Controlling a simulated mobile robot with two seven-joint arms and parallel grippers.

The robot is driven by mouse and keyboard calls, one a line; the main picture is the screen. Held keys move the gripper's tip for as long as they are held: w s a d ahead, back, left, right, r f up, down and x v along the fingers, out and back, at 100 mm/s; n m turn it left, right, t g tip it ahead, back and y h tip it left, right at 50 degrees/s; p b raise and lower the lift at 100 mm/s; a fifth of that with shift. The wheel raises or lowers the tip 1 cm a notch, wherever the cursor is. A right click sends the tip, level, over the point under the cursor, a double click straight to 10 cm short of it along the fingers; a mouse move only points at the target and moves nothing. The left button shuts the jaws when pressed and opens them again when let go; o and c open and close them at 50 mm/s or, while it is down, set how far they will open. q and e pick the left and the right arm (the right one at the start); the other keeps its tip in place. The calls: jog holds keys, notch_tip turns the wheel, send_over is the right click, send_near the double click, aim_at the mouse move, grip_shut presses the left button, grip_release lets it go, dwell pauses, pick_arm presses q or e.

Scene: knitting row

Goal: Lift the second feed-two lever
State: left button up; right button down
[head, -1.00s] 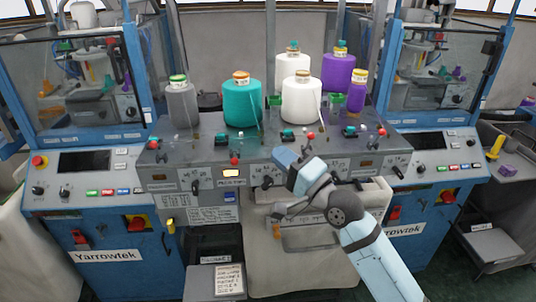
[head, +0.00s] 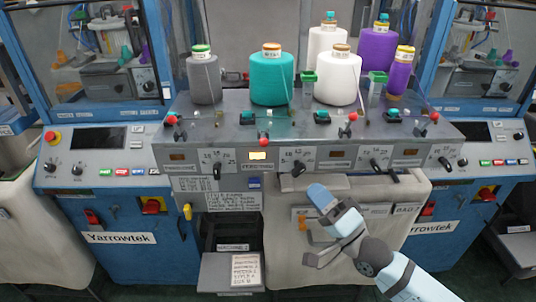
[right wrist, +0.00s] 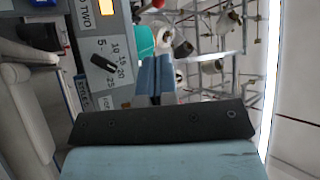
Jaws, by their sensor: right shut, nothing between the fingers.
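The second feed-two lever (head: 264,142) has a red ball end and sits at the front edge of the grey machine top, above a lit amber lamp (head: 257,156). The right wrist view shows a "TWO" label (right wrist: 106,6) beside the lit lamp (right wrist: 77,22). My right gripper (head: 318,192) is shut and empty, below and to the right of that lever, in front of the cream cover, and apart from the lever. Its closed fingers (right wrist: 155,75) also show in the right wrist view, near a black dial knob (right wrist: 102,64). My left gripper is out of view.
Several yarn cones, including teal (head: 271,80) and white (head: 338,80), stand behind the levers. Other red-ended levers (head: 172,119) line the same edge, with black dials (head: 298,168) on the panel below. A cream cover (head: 390,190) drapes the right front.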

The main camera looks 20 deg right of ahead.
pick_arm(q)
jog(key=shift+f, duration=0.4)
pick_arm(e)
jog(key=shift+s+f+n+y, duration=0.3)
jog(key=shift+s+f, duration=0.3)
jog(key=shift+f, duration=0.2)
jog(key=p, duration=0.3)
send_near(263, 139)
jog(key=f+x, duration=0.1)
jog(key=x, duration=0.4)
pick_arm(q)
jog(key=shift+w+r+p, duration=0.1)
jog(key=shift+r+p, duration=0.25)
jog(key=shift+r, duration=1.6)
pick_arm(e)
jog(key=shift+x, duration=0.8)
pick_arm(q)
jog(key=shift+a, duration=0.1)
pick_arm(e)
jog(key=shift+d, duration=0.2)
